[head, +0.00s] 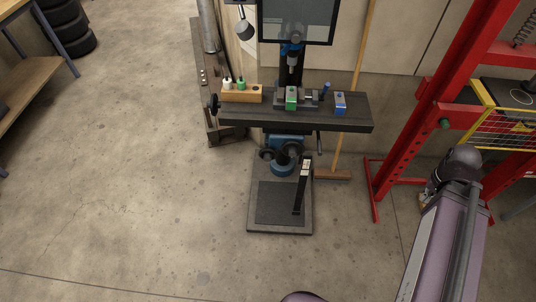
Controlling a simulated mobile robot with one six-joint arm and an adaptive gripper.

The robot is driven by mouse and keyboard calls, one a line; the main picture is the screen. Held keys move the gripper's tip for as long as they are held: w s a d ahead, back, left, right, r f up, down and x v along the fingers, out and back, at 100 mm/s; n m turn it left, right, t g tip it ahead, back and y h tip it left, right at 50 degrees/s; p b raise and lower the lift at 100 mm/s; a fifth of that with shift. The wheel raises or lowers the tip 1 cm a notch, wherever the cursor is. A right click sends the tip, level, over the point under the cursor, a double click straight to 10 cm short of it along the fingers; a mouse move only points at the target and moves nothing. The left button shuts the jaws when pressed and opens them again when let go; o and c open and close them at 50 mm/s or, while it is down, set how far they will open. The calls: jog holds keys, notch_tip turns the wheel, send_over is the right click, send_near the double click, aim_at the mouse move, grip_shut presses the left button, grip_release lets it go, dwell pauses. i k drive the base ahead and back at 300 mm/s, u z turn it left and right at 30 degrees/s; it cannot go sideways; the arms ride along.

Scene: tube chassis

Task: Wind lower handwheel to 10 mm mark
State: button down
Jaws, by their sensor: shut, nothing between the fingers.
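The machine stands in the upper middle of the head view, with a dark table (240,114) across a blue column. Below the table, a dark round part that looks like the lower handwheel (290,149) sits in front of the blue housing. Its rim and handle are too small to make out clearly. A black upright (300,190) with a pale label rises from the base plate in front; no 10 mm mark can be read. A small black handwheel (214,104) is at the table's left end. My purple arm is at the lower right; my gripper is not visible.
A wooden block with small bottles (241,94), a vise with a green piece (291,98) and a blue block (340,103) are on the table. A red frame (410,125) stands right, beside a broom (332,174).

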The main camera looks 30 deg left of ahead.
aim_at(268, 154)
jog(key=u, duration=1.1)
jog(key=k, duration=0.5)
jog(key=u, duration=0.3)
jog(key=i, duration=0.5)
